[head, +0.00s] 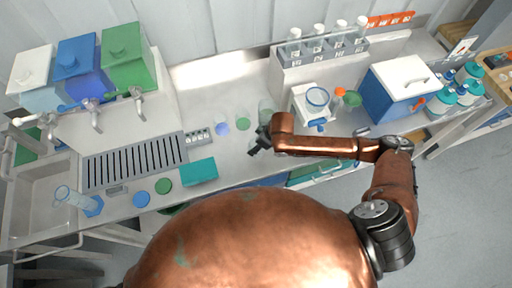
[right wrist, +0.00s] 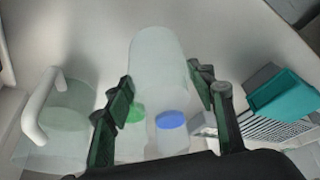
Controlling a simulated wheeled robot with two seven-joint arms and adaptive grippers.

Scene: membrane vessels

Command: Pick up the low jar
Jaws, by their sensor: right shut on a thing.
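My right gripper (head: 262,138) reaches in over the bench from the right in the head view. In the right wrist view its two dark fingers (right wrist: 160,82) are shut on a pale translucent jar, the low jar (right wrist: 157,58), which sits between the fingertips. In the head view a faint translucent vessel (head: 266,106) shows just behind the gripper. I cannot tell whether the jar's base touches the bench. My left gripper is not in view.
A translucent jug (right wrist: 60,112) with a white handle stands left in the wrist view. A teal box (head: 198,172), a rack of bottles (head: 320,50) and a blue cooler (head: 398,90) are on the bench.

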